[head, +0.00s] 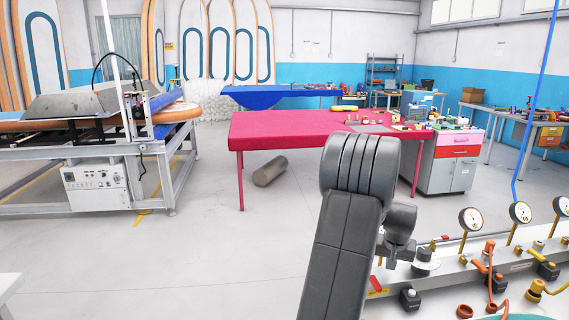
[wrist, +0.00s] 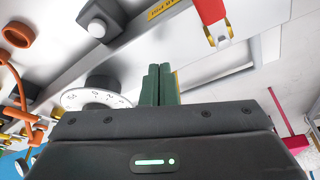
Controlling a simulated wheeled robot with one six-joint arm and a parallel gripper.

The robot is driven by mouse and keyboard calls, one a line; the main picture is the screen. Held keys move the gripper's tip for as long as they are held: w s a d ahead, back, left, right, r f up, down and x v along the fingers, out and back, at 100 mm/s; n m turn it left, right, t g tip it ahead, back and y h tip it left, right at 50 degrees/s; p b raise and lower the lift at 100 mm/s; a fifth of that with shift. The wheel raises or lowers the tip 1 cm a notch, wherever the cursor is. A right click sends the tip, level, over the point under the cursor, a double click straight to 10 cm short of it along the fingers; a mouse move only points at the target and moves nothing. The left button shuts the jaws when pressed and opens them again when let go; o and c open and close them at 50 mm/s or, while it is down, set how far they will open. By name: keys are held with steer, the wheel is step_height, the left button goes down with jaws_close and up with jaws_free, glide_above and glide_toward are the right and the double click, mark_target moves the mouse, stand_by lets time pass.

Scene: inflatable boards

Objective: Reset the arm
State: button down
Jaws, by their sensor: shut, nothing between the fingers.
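My arm (head: 345,235) rises from the bottom middle of the head view and bends at a thick dark joint. Its wrist part (head: 399,222) hangs behind that joint, beside the gauge bench; the fingertips cannot be made out there. In the wrist view my gripper (wrist: 158,84) shows two dark green fingers close together, shut and empty. A round white dial with a dark knob (wrist: 97,97) lies just left of the fingers.
The gauge bench (head: 440,278) carries several gauges, such as one (head: 471,219), plus orange hoses and valves, close to my arm. A red table (head: 290,128) stands beyond, with a grey cylinder (head: 270,171) underneath. A machine frame (head: 95,150) stands left. Floor between is clear.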

steer(key=w+n+y+p, duration=0.1)
steer(key=n, duration=0.1)
steer(key=shift+w+r+n+p, duration=0.1)
steer(key=shift+w+n+p, duration=0.2)
steer(key=shift+w+n, duration=0.1)
steer(key=shift+w+a+n+y+p, duration=0.25)
steer(key=shift+w+n+p, duration=0.35)
steer(key=shift+n, duration=0.6)
